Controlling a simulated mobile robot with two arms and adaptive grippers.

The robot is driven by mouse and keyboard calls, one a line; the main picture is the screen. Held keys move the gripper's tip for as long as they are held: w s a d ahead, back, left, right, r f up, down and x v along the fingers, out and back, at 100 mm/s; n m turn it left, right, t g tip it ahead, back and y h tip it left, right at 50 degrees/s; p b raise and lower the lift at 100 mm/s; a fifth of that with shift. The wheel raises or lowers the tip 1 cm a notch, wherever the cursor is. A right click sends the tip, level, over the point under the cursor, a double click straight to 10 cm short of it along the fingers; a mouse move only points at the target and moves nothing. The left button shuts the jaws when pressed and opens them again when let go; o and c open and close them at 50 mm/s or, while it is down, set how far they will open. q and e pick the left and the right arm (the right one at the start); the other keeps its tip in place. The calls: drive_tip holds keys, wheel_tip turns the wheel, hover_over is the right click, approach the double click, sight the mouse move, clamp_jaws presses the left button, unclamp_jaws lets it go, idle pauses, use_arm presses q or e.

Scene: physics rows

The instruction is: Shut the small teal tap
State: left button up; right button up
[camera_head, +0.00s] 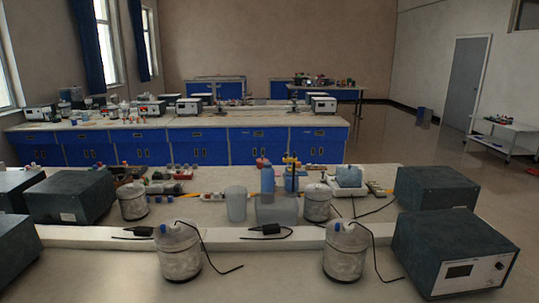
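I cannot make out a small teal tap for certain in the head view. Dark upright fittings stand on the far bench, one near its middle (217,97) and one farther right (294,97). They are too small to tell their colour or whether any is open. Neither of my grippers shows in this view.
The near bench holds dark box instruments (435,187), pale canisters (345,250) with black cables, a clear container (277,211) and a blue bottle (267,179). Blue cabinets (257,146) front the far bench. Open floor (420,155) lies at the right, beside a white cart (505,138).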

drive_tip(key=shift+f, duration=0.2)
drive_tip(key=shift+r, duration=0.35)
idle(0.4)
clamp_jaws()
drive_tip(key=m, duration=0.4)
drive_tip(key=shift+b, duration=0.35)
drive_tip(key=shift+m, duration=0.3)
